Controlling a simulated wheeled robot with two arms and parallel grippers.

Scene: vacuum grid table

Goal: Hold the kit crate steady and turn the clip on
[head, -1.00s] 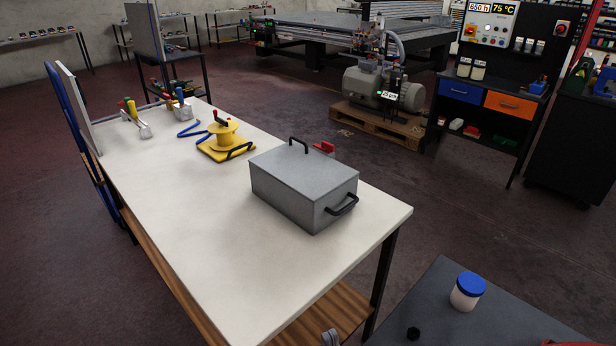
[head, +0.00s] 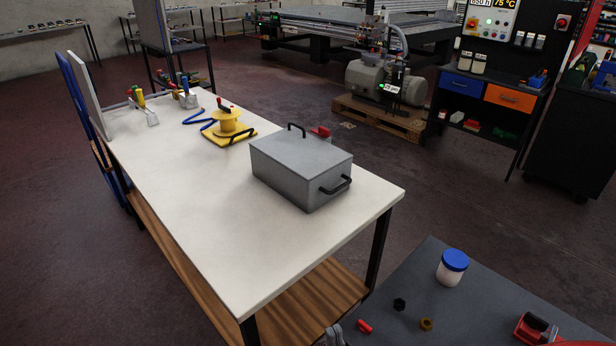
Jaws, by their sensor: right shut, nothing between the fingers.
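The grey kit crate (head: 285,181) stands upright on the right part of the white table, apart from both grippers. It has a black handle on its near right side (head: 336,185) and another on its far left side (head: 297,127). A small red part (head: 320,131), possibly the clip, shows just behind its far edge; most of it is hidden by the crate. Only the grey tip of my right gripper (head: 334,336) shows at the bottom edge, shut and empty. My left gripper is not in view.
The white table (head: 210,220) is clear in front of the crate. A yellow reel on a yellow base (head: 229,125) stands behind it. A dark bench (head: 470,310) at lower right bears a blue-lidded jar (head: 453,267), a black nut, a brass nut and red items.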

